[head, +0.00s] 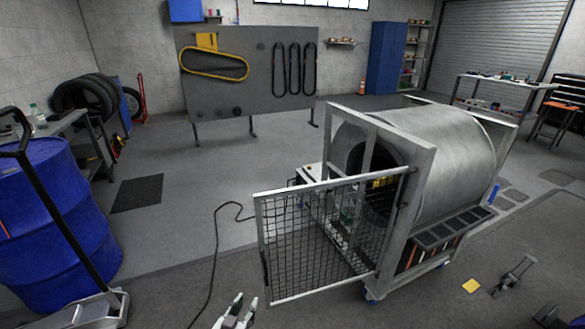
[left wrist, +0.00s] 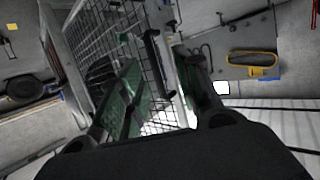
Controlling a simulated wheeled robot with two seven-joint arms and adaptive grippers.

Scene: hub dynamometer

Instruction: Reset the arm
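My left gripper (head: 238,312) shows at the bottom edge of the head view, below the open mesh gate (head: 318,245). In the left wrist view its two fingers (left wrist: 160,100) with green pads stand apart, and I see nothing held between them. The mesh also shows behind the fingers in that view; I cannot tell whether they touch it. The gate hangs swung out from the grey frame of the dynamometer (head: 440,150), a big metal drum with a dark round opening. I cannot make out my right gripper in the head view.
A black cable (head: 214,255) lies on the floor left of the gate. A yellow square (head: 471,286) and a grey clamp-like item (head: 513,275) lie on the right. A belt board (head: 250,75) stands behind.

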